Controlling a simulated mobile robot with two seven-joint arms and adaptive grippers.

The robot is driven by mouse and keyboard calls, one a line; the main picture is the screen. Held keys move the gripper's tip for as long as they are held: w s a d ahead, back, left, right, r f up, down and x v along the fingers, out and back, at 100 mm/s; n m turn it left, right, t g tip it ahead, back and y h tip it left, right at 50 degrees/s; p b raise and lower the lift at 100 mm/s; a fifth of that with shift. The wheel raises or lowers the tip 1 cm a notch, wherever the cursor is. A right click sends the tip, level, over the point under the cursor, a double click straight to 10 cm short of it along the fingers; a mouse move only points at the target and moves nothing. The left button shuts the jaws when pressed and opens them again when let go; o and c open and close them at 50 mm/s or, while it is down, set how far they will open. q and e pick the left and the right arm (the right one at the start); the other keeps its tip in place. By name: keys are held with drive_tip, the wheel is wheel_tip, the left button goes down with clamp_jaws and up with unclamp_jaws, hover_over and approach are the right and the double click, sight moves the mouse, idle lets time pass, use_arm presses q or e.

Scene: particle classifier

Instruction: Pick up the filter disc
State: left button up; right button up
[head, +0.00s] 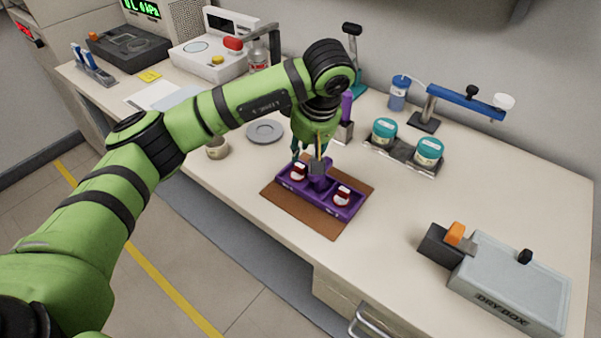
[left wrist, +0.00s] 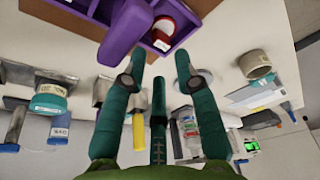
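A purple tray (head: 318,208) with two compartments lies on a brown mat (head: 270,190). Each compartment holds a small round red-and-white piece, one on the left (head: 298,173) and one on the right (head: 342,194). These look like the filter discs, but I cannot tell which is meant. My left gripper (head: 309,152) is above the tray's back edge, close to the left piece. In the left wrist view its fingers (left wrist: 157,70) are spread, with nothing between them. One red-and-white piece (left wrist: 164,30) shows in the tray (left wrist: 125,35) just past the fingertips. My right gripper is out of view.
A grey round plate (head: 265,132) and a beige cup (head: 217,148) are left of the gripper. Teal-lidded jars (head: 429,151) stand in a holder behind right. A grey dry box (head: 512,285) is at front right. The bench between tray and dry box is clear.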

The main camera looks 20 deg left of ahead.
sight(301, 167)
use_arm(q)
drive_tip(key=p+x, duration=0.1)
drive_tip(key=x, duration=0.4)
drive_tip(key=shift+a+f, duration=0.2)
drive_tip(key=shift+f, duration=0.4)
drive_tip(key=shift+w+a+f, duration=0.1)
drive_tip(key=shift+w+f, duration=0.1)
drive_tip(key=shift+f, duration=0.15)
clamp_jaws()
drive_tip(key=shift+r, duration=0.1)
